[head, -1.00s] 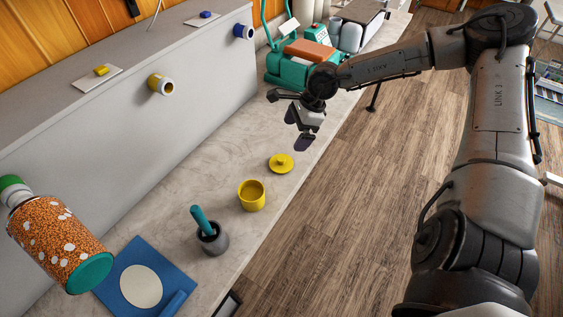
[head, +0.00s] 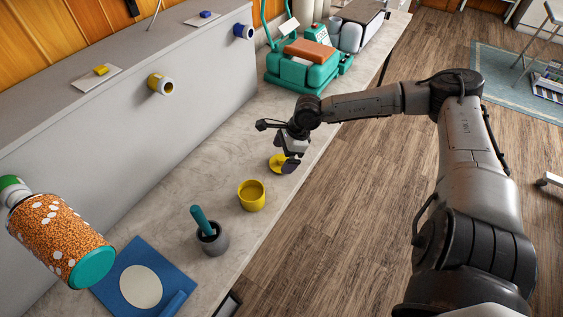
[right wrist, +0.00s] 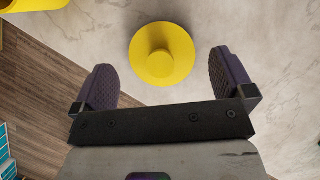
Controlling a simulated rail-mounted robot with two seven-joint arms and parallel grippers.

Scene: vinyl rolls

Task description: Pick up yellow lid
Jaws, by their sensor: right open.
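The yellow lid (head: 276,162) lies on the marble counter, a round disc with a raised knob. In the right wrist view the lid (right wrist: 161,54) is ahead of the fingertips and roughly centred between them. My right gripper (head: 287,162) is open and empty, above the counter over the lid's right side and partly hiding it in the head view. Its two dark padded fingers (right wrist: 168,80) stand wide apart in the right wrist view. A yellow pot (head: 251,196) stands upright and open-topped nearby; its edge also shows in the wrist view (right wrist: 30,4). My left gripper is not in view.
A grey mortar with a teal pestle (head: 211,238) stands nearer on the counter. A teal machine (head: 300,72) stands farther back. The counter edge drops to wooden floor on the right.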

